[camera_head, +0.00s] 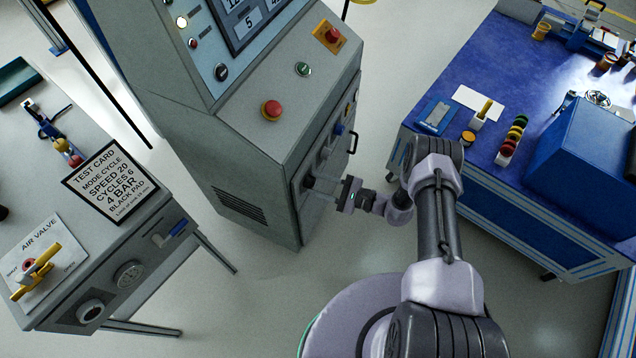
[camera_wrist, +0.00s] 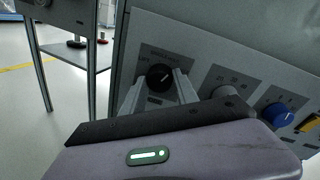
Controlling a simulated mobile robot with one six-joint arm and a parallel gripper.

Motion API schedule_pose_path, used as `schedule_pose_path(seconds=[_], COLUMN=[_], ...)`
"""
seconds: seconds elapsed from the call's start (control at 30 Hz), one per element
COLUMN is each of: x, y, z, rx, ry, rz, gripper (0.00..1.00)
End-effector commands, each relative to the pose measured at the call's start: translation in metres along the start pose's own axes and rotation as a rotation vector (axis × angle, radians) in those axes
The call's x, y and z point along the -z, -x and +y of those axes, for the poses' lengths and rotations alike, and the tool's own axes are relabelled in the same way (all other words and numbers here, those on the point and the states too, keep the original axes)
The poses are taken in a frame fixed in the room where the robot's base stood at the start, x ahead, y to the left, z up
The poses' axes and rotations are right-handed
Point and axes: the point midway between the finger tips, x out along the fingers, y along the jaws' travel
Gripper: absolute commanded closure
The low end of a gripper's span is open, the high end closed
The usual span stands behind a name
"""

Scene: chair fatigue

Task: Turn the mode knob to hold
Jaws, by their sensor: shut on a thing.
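The mode knob (camera_wrist: 160,77) is a round black knob with a pale pointer line, on the grey side panel of the control cabinet. In the wrist view its pointer slants up to the right. In the head view my gripper (camera_head: 318,188) reaches the cabinet's side panel from the right, and the knob is hard to make out there.
A grey knob (camera_wrist: 223,92) and a blue knob (camera_wrist: 278,115) sit to the right on the same panel. The cabinet (camera_head: 235,150) stands between a grey table (camera_head: 150,212) with a test card (camera_head: 117,183) and a blue workbench (camera_head: 470,75). Open floor lies in front.

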Motion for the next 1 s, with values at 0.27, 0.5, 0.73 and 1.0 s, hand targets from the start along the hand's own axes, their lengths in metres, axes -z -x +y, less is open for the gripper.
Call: schedule_pose_path(seconds=[0.27, 0.5, 0.73, 1.0], x=[0.0001, 0.0002, 0.0003, 0.0001], y=[0.0002, 0.0003, 0.0003, 0.0002], z=[0.0011, 0.0014, 0.0014, 0.001], rx=[0.0, -0.001, -0.001, 0.0], ry=[0.093, 0.116, 0.116, 0.116], rz=[0.009, 0.011, 0.011, 0.011], gripper=[1.0, 1.0, 1.0, 0.43])
